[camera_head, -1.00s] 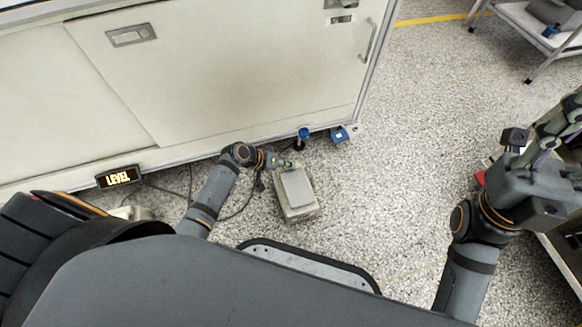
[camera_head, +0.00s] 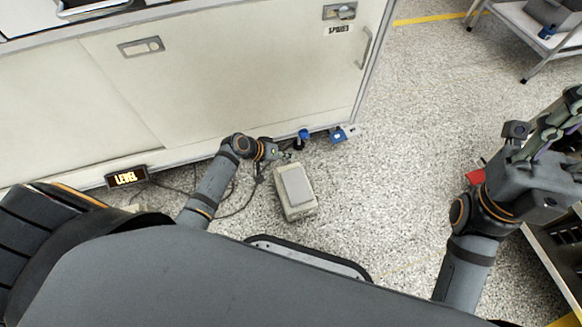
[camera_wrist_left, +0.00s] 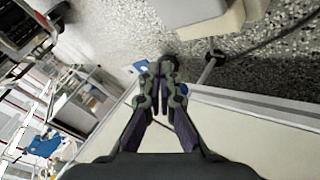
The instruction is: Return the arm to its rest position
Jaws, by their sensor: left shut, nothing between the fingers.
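My left gripper (camera_head: 286,157) is low by the floor in the head view, just above the top edge of a grey box-shaped pedal unit (camera_head: 295,192). In the left wrist view the left gripper (camera_wrist_left: 163,72) has its fingers together with nothing between them. I cannot tell whether it touches the box. My right gripper (camera_head: 560,125) is at the right edge of the head view, high above the floor; its fingers overlap, and their opening is unclear.
A pale cabinet (camera_head: 240,75) with a sliding door stands along the back. A blue-topped levelling foot (camera_head: 303,136) and a blue block (camera_head: 338,135) are at its base. A lit sign (camera_head: 126,177) and cables lie left. A cart (camera_head: 535,40) stands far right. Speckled floor is free between.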

